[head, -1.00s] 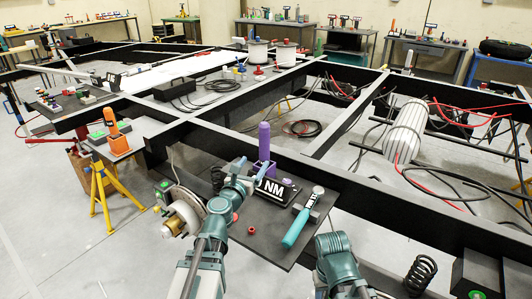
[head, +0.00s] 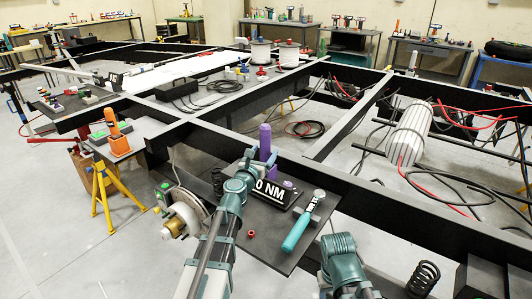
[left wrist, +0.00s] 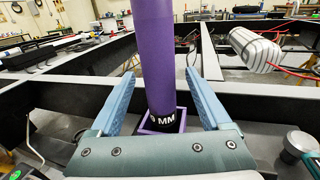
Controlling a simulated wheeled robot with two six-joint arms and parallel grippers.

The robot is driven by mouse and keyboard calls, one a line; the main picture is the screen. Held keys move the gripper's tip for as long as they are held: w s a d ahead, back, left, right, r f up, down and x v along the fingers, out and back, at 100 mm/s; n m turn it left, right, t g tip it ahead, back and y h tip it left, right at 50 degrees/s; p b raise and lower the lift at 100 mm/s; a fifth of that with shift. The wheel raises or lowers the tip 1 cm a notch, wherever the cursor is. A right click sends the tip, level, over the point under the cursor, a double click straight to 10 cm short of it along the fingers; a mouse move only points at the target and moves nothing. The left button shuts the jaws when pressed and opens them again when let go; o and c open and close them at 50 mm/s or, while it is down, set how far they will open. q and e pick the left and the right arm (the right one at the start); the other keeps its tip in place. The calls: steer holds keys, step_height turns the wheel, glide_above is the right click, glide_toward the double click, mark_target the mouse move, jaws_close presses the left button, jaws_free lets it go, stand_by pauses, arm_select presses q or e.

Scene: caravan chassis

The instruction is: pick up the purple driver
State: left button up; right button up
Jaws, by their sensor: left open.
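The purple driver (head: 265,139) stands upright in a purple square holder (left wrist: 181,121) on the dark grey work board. My left gripper (head: 252,160) is just in front of it. In the left wrist view my left gripper (left wrist: 160,90) is open, its two light blue fingers on either side of the driver (left wrist: 155,50). The driver's top is cut off in that view. The fingers are hard to make out in the head view. My right arm's teal joint shows at the lower edge; its gripper does not show.
On the board (head: 262,233), a black block with white lettering (head: 272,190) stands close by the driver. A teal-handled tool (head: 298,228) lies to the right, and a small red ring (head: 251,234) in front. The black chassis beam (head: 335,178) runs behind.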

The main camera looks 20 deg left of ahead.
arm_select(q)
steer(key=w, duration=0.4)
steer(key=shift+w+d+f, duration=0.15)
steer(key=shift+w, duration=0.1)
steer(key=shift+s, duration=0.1)
jaws_close()
stand_by(1.0)
